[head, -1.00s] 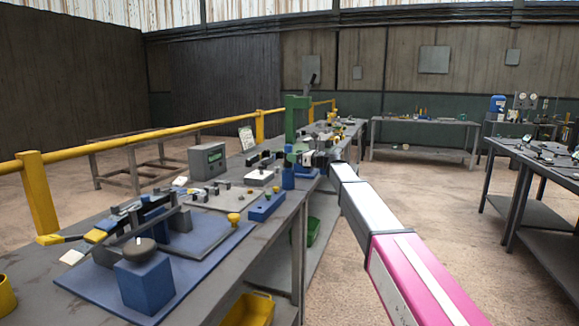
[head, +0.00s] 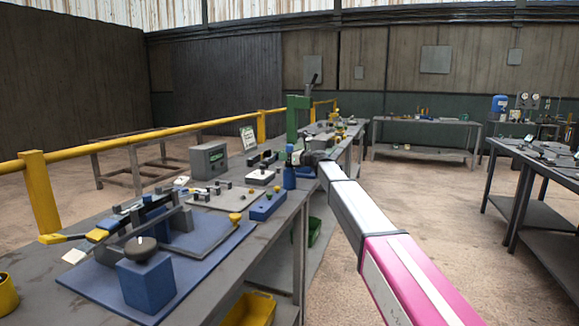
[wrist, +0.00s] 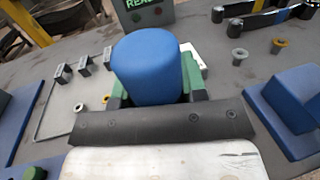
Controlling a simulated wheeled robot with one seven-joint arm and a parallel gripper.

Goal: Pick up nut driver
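A blue rounded handle, which looks like the nut driver's (wrist: 155,68), fills the middle of the wrist view. It stands in front of my gripper's dark body bar. My gripper (wrist: 155,98) shows green and dark finger parts on both sides of the handle, close against it. Whether the fingers press on it is hidden by the handle. In the head view my gripper (head: 299,158) is at the far part of the bench, beside the small blue handle (head: 289,153). A blue upright piece (head: 289,178) stands just below. The driver's shaft and tip cannot be made out.
The bench (head: 215,262) carries a blue fixture plate (head: 190,262), a grey display box (head: 208,161) and a blue block (head: 268,206). A green press column (head: 293,120) rises behind my gripper. A yellow rail (head: 100,146) runs along the bench's far side.

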